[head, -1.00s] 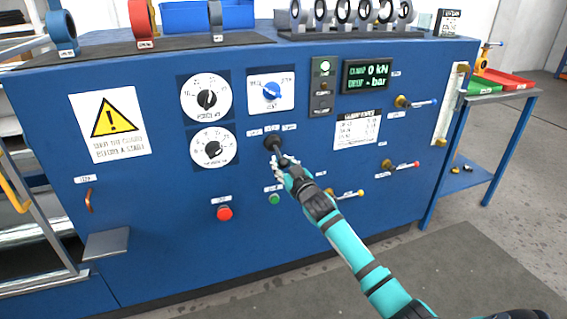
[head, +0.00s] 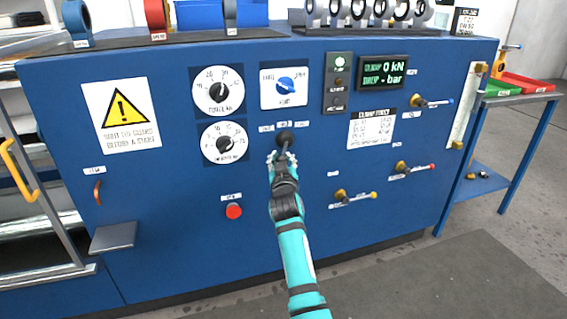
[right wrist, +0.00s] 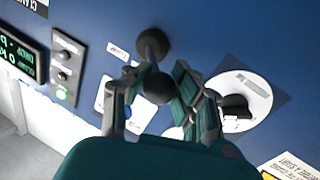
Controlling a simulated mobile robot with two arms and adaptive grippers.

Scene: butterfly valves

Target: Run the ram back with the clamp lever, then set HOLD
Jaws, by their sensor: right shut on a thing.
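The black clamp lever (head: 285,138) sticks out of the blue panel below the blue-handled selector (head: 286,86). My right gripper (head: 283,157) is shut on the lever's end. In the right wrist view the fingers (right wrist: 160,92) lie on both sides of the lever's round black knob (right wrist: 157,87). Small labels stand over the lever, too blurred to read. The selector sits on a white plate, its handle lying roughly level. The display (head: 383,73) reads 0 kN and "- bar". My left gripper is not in view.
A red button (head: 234,211) is left of my arm. Two dials (head: 218,91) are left of the selector. Brass valves with coloured handles (head: 416,168) are on the right. A grey shelf (head: 113,237) juts out at lower left.

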